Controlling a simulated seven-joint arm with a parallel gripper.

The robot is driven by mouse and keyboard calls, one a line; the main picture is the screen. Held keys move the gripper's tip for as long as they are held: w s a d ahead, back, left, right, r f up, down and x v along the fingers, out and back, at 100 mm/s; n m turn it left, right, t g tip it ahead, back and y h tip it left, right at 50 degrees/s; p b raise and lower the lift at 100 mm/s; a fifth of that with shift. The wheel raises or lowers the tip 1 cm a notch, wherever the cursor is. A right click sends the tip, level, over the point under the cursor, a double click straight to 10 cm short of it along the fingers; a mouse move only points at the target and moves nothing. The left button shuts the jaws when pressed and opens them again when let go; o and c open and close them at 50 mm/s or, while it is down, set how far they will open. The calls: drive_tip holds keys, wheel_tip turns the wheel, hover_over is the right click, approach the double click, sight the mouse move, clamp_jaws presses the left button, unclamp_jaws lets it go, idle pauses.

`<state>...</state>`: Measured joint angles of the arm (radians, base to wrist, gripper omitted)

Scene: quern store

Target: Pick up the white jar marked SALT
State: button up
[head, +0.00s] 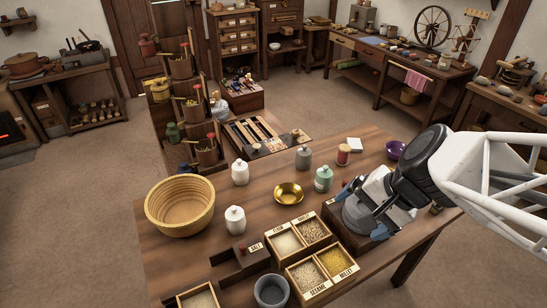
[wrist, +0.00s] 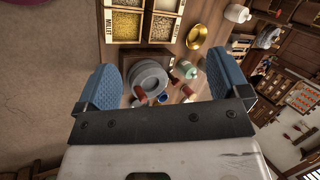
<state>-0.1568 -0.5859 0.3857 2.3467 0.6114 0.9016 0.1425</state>
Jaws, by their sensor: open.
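Two white lidded jars stand on the wooden table in the head view. One is farther back (head: 240,173), left of the brass bowl, and one is nearer (head: 235,220). I cannot read SALT on either. A white jar (wrist: 237,13) also shows at the top of the wrist view. A small tag (head: 255,247), its letters hard to read, sits on a dark wooden box near the nearer jar. My gripper (head: 360,213) is open at the table's right side, pointing down, well apart from both white jars. Between its blue fingers, the wrist view shows a grey round object (wrist: 148,80).
A brass bowl (head: 288,194), green jar (head: 323,179), grey jar (head: 303,158) and red-topped spool-like item (head: 343,155) stand mid-table. A wicker basket (head: 180,206) is at left. Grain boxes (head: 319,291) and a grey cup (head: 271,291) are in front. A purple bowl (head: 396,150) is behind my gripper.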

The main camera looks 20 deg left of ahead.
drive_tip(key=w+a+f+m+y, duration=0.3)
drive_tip(key=a+f+m, duration=0.1)
drive_tip(key=a, duration=0.5)
drive_tip(key=w+a+f+m+y, duration=0.3)
drive_tip(key=a+f+m, duration=0.15)
drive_tip(key=a, duration=0.35)
drive_tip(key=m+t+y, duration=0.1)
drive_tip(key=m+t, duration=0.2)
drive_tip(key=m, duration=0.6)
approach(236, 211)
drive_tip(key=a+f, duration=0.2)
drive_tip(key=a, duration=0.1)
drive_tip(key=shift+w+a, duration=0.1)
drive_tip(key=shift+w, duration=0.3)
drive_tip(key=shift+x, duration=1.25)
drive_tip(key=shift+w+x, duration=0.1)
drive_tip(key=shift+x, duration=1.2)
drive_tip(key=shift+w+x, duration=0.15)
drive_tip(key=shift+x, duration=1.15)
drive_tip(key=shift+r, duration=0.1)
